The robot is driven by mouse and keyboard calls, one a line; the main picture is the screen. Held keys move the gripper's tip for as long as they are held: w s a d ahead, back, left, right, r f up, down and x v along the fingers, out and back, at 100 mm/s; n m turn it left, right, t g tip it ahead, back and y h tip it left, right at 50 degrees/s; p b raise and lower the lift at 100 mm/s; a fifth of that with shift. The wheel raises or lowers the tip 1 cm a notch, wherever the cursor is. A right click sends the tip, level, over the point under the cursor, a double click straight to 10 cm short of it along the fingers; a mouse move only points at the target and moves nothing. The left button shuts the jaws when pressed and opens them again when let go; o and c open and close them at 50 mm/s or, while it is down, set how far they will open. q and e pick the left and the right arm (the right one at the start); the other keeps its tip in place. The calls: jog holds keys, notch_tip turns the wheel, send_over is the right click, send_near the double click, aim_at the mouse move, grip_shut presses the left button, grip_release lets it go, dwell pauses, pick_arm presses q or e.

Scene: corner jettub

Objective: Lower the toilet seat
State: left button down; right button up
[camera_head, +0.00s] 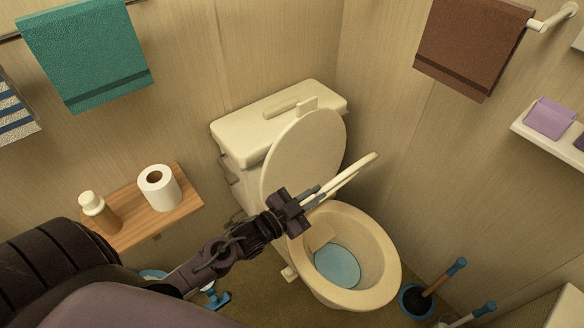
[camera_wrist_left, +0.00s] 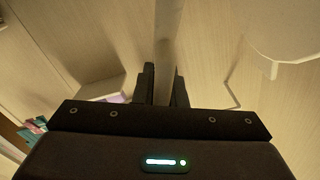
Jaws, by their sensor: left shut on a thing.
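The cream toilet seat (camera_head: 360,166) is raised partway, tilted above the open bowl (camera_head: 386,262) and seen nearly edge-on in the head view. The lid (camera_head: 304,150) stands up behind it, leaning toward the tank (camera_head: 236,137). My left gripper (camera_head: 313,196) is shut on the seat's left edge. In the left wrist view the two dark fingers (camera_wrist_left: 164,88) have the pale seat edge (camera_wrist_left: 166,45) between them. The bowl below the seat shows blue water. My right gripper is in neither view.
A wooden shelf (camera_head: 188,205) with a paper roll (camera_head: 159,187) and a bottle (camera_head: 99,212) is left of the toilet, near my left arm. Towels hang on both walls.

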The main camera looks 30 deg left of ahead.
pick_arm(q)
jog(key=s+d+f+m+b, duration=0.2)
jog(key=s+d+f, duration=0.1)
jog(key=d+f, duration=0.3)
jog(key=s+d+f+m+b, duration=0.2)
jog(key=d+f, duration=0.3)
jog(key=d, duration=0.3)
jog(key=shift+s+f+b, duration=0.4)
jog(key=shift+b, duration=0.35)
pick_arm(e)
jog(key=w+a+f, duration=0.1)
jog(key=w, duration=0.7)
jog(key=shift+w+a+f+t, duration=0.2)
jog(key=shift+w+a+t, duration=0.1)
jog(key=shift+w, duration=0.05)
pick_arm(q)
jog(key=c, duration=1.8)
grip_release()
jog(key=shift+o, duration=0.2)
jog(key=v, duration=0.7)
jog(key=shift+s+a, duration=0.2)
jog(key=shift+s, duration=0.1)
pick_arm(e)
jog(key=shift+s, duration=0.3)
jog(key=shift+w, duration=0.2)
